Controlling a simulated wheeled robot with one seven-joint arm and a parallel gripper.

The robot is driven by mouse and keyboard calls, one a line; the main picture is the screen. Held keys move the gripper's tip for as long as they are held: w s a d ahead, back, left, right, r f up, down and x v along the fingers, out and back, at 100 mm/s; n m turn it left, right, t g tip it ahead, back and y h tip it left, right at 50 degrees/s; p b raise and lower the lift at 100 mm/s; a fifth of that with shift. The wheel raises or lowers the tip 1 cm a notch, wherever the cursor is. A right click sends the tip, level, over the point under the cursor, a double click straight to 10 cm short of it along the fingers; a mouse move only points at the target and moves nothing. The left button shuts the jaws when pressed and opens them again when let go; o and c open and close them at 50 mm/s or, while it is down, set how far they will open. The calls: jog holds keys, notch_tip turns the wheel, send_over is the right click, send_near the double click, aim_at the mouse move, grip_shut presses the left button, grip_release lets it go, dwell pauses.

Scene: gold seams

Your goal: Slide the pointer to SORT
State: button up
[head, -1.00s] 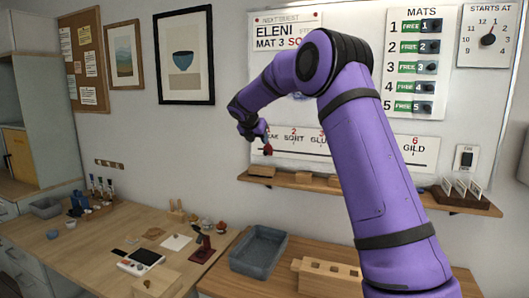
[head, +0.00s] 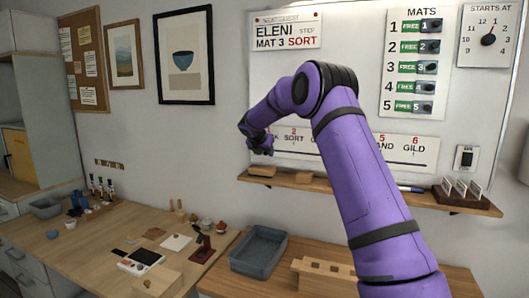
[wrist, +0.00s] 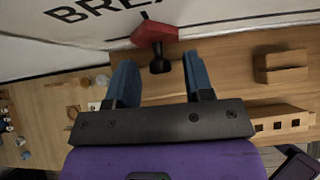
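The pointer (wrist: 154,32) is red with a dark knob (wrist: 160,66), seen in the wrist view just under the large, partly cut-off letters "BREA" on the board. My gripper (wrist: 160,72) is open, its two blue fingers on either side of the knob with visible gaps. I cannot tell how deep the knob sits between them. In the head view my gripper (head: 260,147) is at the left end of the step strip and hides the pointer. The SORT label (head: 294,138), numbered 2, is just right of it. My arm covers the middle labels.
The upper board reads "ELENI, MAT 3 SORT" (head: 287,38).

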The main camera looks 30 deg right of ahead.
grip_shut()
jog(key=s+d, duration=0.6)
jog(key=s, duration=0.2)
jog(key=shift+s+d, duration=0.3)
jog(key=shift+d, duration=0.05)
jog(key=shift+o, duration=0.5)
grip_release()
jog(key=v, duration=1.1)
